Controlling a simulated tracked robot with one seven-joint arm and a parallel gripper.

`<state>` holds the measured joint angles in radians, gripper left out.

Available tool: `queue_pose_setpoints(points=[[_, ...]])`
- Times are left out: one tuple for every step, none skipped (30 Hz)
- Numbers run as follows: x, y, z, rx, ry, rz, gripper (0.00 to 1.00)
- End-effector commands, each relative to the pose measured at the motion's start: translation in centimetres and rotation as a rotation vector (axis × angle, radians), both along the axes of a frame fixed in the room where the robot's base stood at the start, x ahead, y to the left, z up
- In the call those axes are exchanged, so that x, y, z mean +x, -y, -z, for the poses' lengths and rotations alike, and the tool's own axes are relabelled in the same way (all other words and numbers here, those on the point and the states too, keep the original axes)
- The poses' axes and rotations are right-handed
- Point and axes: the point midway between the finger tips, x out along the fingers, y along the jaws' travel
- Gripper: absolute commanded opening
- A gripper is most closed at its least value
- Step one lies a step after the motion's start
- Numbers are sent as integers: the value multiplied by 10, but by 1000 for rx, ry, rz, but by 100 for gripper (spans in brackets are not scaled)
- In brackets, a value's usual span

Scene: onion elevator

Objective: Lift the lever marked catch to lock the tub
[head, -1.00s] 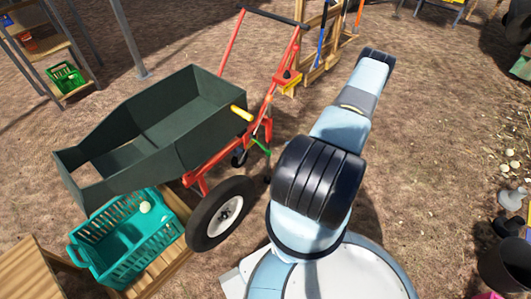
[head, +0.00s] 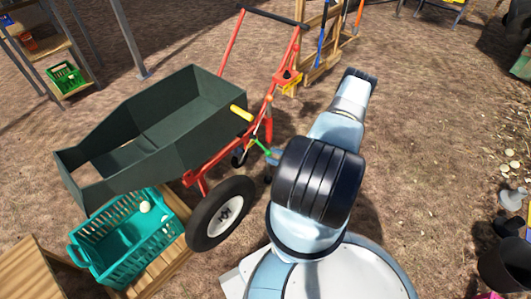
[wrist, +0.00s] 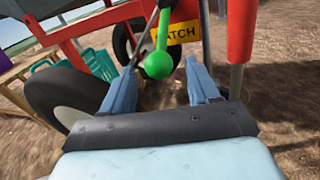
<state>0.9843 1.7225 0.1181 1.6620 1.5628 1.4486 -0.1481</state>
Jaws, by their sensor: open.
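In the head view the green lever (head: 260,147) slopes down to the right beside the cart's red frame. The dark green tub (head: 125,158) sits on that frame. My gripper (wrist: 163,68) is open, one blue finger on each side of the knob, which shows between the fingertips. I cannot tell whether either finger touches it. My own arm hides part of the gripper in the head view.
A yellow grip (head: 241,113) sticks out by the tub's right end. A black wheel (head: 220,213) is below the lever. A red post (wrist: 241,30) stands close right of my fingers. A teal basket (head: 125,240) lies under the tub's left end.

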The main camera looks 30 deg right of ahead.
Motion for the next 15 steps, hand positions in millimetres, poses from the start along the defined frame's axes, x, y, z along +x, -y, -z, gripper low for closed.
queue_pose_setpoints(points=[[7, -6, 0, 0, 0, -3, 60], [11, -9, 0, 0, 0, -3, 60], [16, -12, 0, 0, -1, -3, 60], [19, -14, 0, 0, -1, -2, 60], [23, -16, 0, 0, -1, -3, 60], [27, -19, 0, -1, 0, -2, 60], [29, -21, 0, -1, 1, -2, 60], [32, -22, 0, -1, 1, -2, 60], [35, -24, 0, -1, 1, -1, 60], [36, -25, 0, -1, 1, -1, 60], [38, -26, 0, -1, 1, -1, 60], [39, -27, 0, -1, 1, -1, 60], [40, -27, 0, -1, 1, -1, 60], [40, -28, 0, -1, 1, -1, 60], [41, -28, 0, -1, 1, -1, 60]])
